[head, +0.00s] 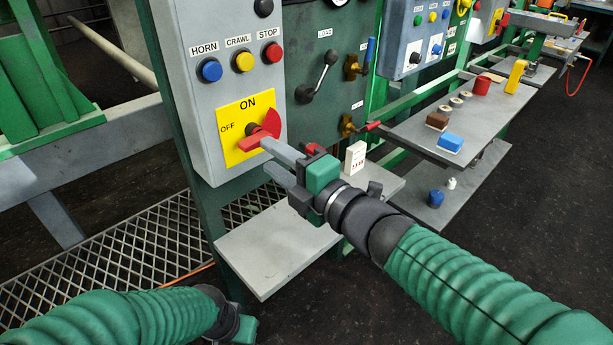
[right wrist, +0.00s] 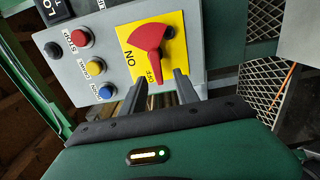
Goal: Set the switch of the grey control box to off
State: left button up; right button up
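The grey control box (head: 205,85) hangs at upper centre-left in the head view. Its yellow plate (head: 232,110) reads ON at the top and OFF at the left. The red switch (head: 268,128) has a narrow end lying beside the OFF label; its broad end lies on the opposite side. In the right wrist view the switch (right wrist: 147,40) shows its narrow end by OFF. My right gripper (head: 267,155) is open at the switch, its fingers (right wrist: 160,88) apart near the narrow end; contact is unclear. My left gripper (head: 243,328) is at the bottom, its fingers hidden.
Blue, yellow and red buttons (head: 244,61) sit above the plate. A grey shelf (head: 265,250) juts out below the box. A black lever (head: 318,75) is on the green panel to the right. Further right, a shelf (head: 410,130) holds several small objects.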

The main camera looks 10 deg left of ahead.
jog(key=p+v, duration=0.1)
jog(key=v, duration=0.9)
jog(key=shift+f, duration=0.1)
jog(key=w+d+f+m+h, duration=0.3)
jog(key=d+f+m+h, duration=0.3)
jog(key=d+f+m, duration=0.35)
jog(key=w+d+f+m+h, duration=0.2)
jog(key=d+f+m+h, duration=0.4)
jog(key=d+f+m, duration=0.3)
jog(key=s+d+f+m+g+h, duration=0.1)
jog(key=s+d+f+m+g, duration=0.3)
jog(key=s+f, duration=0.4)
jog(key=s+d+f+m+g+h, duration=0.1)
jog(key=s+d+f+m+g, duration=0.1)
jog(key=s+f+m+g, duration=0.5)
notch_tip(320, 180, up, 21)
jog(key=t+p, duration=0.2)
jog(key=p, duration=2)
jog(key=shift+r+n+t, duration=0.25)
jog(key=shift+n+t, duration=0.05)
jog(key=shift+n, duration=0.15)
